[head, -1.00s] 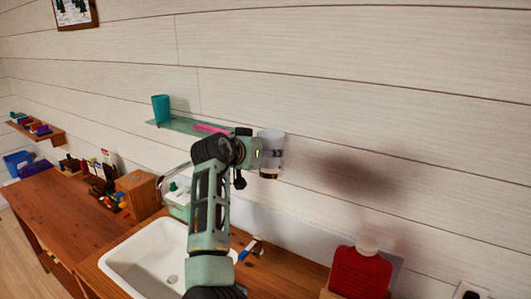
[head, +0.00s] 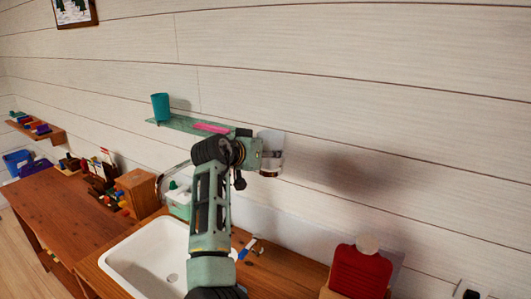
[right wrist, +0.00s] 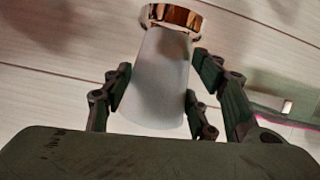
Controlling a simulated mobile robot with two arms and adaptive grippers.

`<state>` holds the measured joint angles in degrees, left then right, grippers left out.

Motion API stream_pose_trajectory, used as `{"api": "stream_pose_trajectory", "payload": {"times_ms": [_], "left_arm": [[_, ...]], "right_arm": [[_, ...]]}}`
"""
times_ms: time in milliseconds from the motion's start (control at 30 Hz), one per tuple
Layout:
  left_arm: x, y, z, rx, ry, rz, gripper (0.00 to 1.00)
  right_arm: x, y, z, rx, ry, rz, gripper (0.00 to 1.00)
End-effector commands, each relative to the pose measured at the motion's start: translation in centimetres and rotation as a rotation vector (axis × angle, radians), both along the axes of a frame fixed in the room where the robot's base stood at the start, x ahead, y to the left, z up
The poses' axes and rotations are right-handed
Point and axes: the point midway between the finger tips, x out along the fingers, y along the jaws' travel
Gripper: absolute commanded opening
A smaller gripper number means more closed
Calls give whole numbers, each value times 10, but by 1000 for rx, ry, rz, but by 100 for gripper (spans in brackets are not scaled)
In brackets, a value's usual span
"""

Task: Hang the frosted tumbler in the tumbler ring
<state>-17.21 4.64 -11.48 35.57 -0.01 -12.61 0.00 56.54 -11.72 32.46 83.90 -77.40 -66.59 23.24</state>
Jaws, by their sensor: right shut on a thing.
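The frosted tumbler (head: 271,144) is a pale, cloudy, tapered cup, held upright close to the white wall in the head view. My right gripper (head: 268,154) is shut on its side. In the right wrist view the tumbler (right wrist: 157,80) lies between the fingers of my right gripper (right wrist: 153,100). A shiny copper-coloured ring (right wrist: 172,17) shows at the tumbler's narrower far end and is wider than that end. In the head view the ring (head: 269,174) is at the tumbler's bottom. I cannot tell whether the tumbler's end is inside it. My left gripper is out of view.
A glass shelf (head: 183,124) with a teal cup (head: 160,107) and a pink item (head: 211,128) is left of the gripper. Below are a white sink (head: 150,262) and a red bottle (head: 358,271). The wall right of the tumbler is clear.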

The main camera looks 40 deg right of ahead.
Motion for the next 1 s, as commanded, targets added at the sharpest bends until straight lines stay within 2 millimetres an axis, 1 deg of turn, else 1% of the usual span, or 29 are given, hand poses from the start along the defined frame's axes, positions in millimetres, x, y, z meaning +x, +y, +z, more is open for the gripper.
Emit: {"api": "stream_pose_trajectory", "payload": {"times_ms": [433,467,500,700,1000], "left_arm": [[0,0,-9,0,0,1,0],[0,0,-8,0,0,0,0],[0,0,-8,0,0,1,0],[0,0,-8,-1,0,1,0],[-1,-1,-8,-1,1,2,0]], "right_arm": [[0,0,-14,-1,0,0,20],[0,0,-13,-2,-2,0,55],[0,0,-13,-1,0,0,58],[0,0,-13,-1,0,0,75],[0,1,-13,1,1,0,75]]}}
